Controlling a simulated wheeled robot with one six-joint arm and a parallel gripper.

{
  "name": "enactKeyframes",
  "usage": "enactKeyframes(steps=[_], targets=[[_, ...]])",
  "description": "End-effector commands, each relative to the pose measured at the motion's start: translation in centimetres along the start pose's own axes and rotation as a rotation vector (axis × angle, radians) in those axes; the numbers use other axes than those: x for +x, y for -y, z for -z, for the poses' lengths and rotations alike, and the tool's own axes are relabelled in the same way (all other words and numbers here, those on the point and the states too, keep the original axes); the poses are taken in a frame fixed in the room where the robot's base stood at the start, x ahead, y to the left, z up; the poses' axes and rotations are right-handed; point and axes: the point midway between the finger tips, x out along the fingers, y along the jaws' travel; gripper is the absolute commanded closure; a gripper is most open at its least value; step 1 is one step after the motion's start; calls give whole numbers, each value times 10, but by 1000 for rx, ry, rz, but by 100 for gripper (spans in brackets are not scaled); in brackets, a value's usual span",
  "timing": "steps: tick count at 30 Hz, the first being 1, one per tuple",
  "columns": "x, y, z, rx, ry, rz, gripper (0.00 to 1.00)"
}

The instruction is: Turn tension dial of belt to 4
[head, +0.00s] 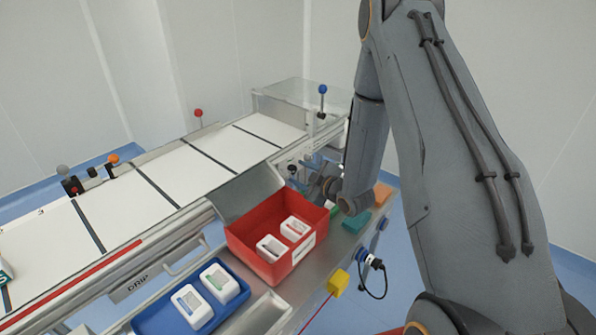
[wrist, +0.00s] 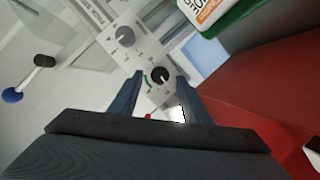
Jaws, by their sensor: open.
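In the wrist view a pale control panel (wrist: 140,55) carries a black dial (wrist: 160,75) with a green arc beside it. A grey dial (wrist: 124,36) sits further up the same panel. The dial labels are too small to read, so I cannot tell which one is the tension dial or its setting. My gripper (wrist: 159,83) is open, with its fingertips appearing on either side of the black dial; contact is not visible. In the head view my gripper (head: 322,186) is beside the belt machine, behind the red bin, and the dials are mostly hidden there.
The red bin (head: 240,240) with white boxes stands close to my gripper; its red wall fills the right of the wrist view (wrist: 270,75). A blue tray (head: 150,322) is in front. A blue-knobbed lever (head: 322,90) rises behind.

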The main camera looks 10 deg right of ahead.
Motion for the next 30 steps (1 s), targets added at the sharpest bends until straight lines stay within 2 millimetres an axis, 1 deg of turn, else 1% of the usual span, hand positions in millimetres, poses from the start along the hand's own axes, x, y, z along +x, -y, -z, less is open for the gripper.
enactKeyframes(steps=[3,6,14,15,22,30], targets=[[12,0,1,-1,0,1,57],[18,0,0,0,0,0,57],[20,0,0,0,1,0,57],[20,0,0,0,1,0,59],[20,0,0,0,1,0,98],[20,0,0,22,1,10,98]])
